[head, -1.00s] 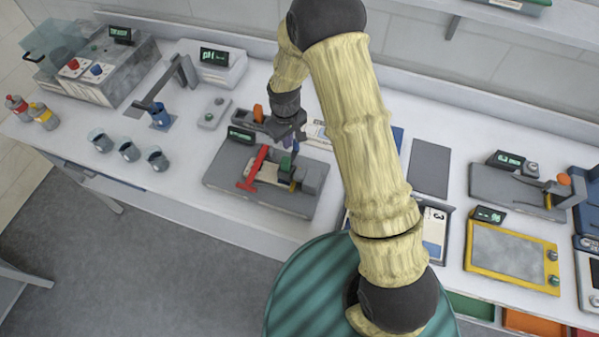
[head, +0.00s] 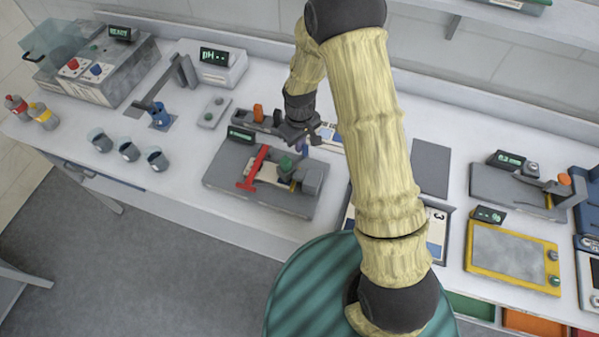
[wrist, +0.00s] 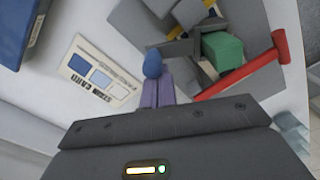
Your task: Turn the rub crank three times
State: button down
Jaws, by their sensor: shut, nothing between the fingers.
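The rub tester (head: 225,175) is a grey base on the bench with a small display, a red bar (head: 253,168), a green block (head: 286,164) and a grey housing (head: 314,178). In the wrist view, a blue egg-shaped knob (wrist: 153,64) is at the end of a short grey arm (wrist: 178,48), which looks like the crank. My gripper (head: 304,150) is over the tester's back right side, its purple fingers shut and empty. In the wrist view the fingers (wrist: 157,90) are just short of the knob; I cannot tell whether they touch it.
A printed card (wrist: 97,75) lies beside the tester. A grey rail with an orange knob (head: 258,113) stands behind it. Several cups (head: 129,151) stand to the left. A yellow-framed panel (head: 466,262) is on the right.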

jog(key=shift+s+d, duration=0.3)
jog(key=shift+d, duration=0.1)
jog(key=shift+s+d, duration=0.7)
jog(key=shift+s, duration=0.3)
jog(key=shift+s+d+b, duration=0.15)
jog(key=shift+s, duration=0.45)
jog(key=shift+s+d+b, duration=0.15)
jog(key=shift+s, duration=0.4)
jog(key=shift+s, duration=0.1)
